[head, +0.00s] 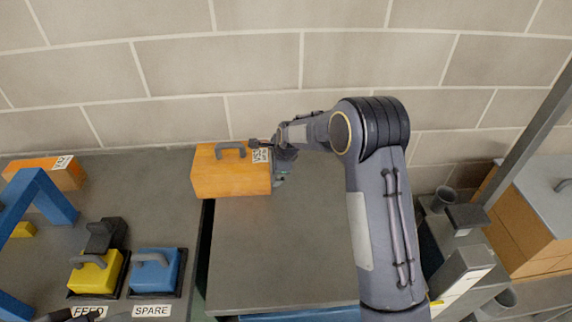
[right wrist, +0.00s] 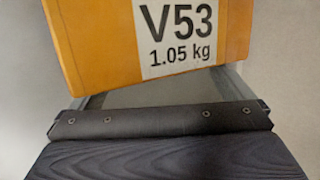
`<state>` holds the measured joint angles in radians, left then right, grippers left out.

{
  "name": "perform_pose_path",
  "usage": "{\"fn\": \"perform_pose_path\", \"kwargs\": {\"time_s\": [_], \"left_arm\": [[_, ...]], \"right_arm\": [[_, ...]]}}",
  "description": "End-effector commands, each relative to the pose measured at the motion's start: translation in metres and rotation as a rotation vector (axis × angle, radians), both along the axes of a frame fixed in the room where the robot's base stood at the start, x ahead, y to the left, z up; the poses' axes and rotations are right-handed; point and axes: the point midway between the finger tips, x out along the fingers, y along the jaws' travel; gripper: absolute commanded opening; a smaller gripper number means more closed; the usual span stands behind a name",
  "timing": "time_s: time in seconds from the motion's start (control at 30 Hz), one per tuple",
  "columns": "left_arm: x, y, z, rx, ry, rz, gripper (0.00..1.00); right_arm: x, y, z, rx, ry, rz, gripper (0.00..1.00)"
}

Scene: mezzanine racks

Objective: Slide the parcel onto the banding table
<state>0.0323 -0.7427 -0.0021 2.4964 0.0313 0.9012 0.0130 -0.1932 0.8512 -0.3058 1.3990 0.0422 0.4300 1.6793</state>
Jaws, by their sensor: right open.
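The parcel is an orange box (head: 230,178) with a grey handle on top, near the wall. Its left end reaches over the dark gap at the left edge of a bare grey table (head: 285,255), which looks like the banding table. Most of the box is over this table. My right gripper (head: 280,163) is open at the parcel's right end. In the right wrist view the parcel (right wrist: 95,45) shows its label "V53 1.05 kg" close ahead of the gripper; I cannot tell if they touch. My left gripper is not clearly seen.
On the left table (head: 150,200) stand a yellow block (head: 95,275) at FEED, a blue block (head: 155,272) at SPARE, a blue frame (head: 45,195) and another orange box (head: 55,172). The brick wall (head: 200,65) is behind. The grey table's front is clear.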

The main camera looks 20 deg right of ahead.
Motion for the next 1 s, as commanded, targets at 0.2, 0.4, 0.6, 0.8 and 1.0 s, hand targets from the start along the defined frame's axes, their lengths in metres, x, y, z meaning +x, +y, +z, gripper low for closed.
{"fn": "perform_pose_path", "kwargs": {"time_s": [0.2,0.4,0.6,0.8,1.0], "left_arm": [[0.000,0.000,0.000,0.000,0.000,0.000,0.36],[0.000,0.000,0.000,0.000,0.000,0.000,0.36],[0.000,0.000,0.001,0.000,0.000,0.000,0.36],[0.000,0.000,0.001,0.000,0.000,0.000,0.36],[0.000,0.000,0.002,0.000,0.000,0.000,0.36]], "right_arm": [[0.000,0.001,0.000,0.000,0.000,0.001,1.00],[0.001,0.004,0.000,0.001,-0.002,0.002,1.00],[0.002,0.006,0.000,0.001,-0.001,0.002,1.00],[0.002,0.009,0.000,0.001,-0.001,0.002,1.00],[0.003,0.011,0.000,0.002,0.001,0.001,1.00]]}}
